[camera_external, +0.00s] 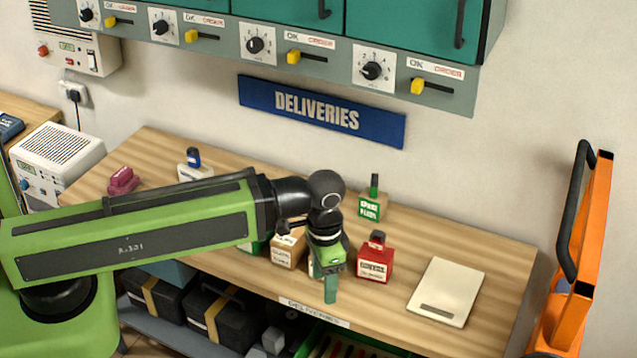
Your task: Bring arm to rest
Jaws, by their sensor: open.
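My gripper (330,290) hangs at the end of my green arm, over the front part of the wooden table. It points down and its jaws are open. I see nothing held in it. My arm reaches in from the left across the table and hides part of what stands behind it. A red bottle-like container (375,259) stands just right of my gripper. A tan container (288,247) stands just left of it. Another pale item is mostly hidden behind my gripper.
A green-labelled container (369,203) stands behind. A white plate (446,292) lies at the right of the wooden table (490,250). A blue-capped container (194,166) and a pink object (123,181) are at the back left. An orange frame (590,240) stands right of the table.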

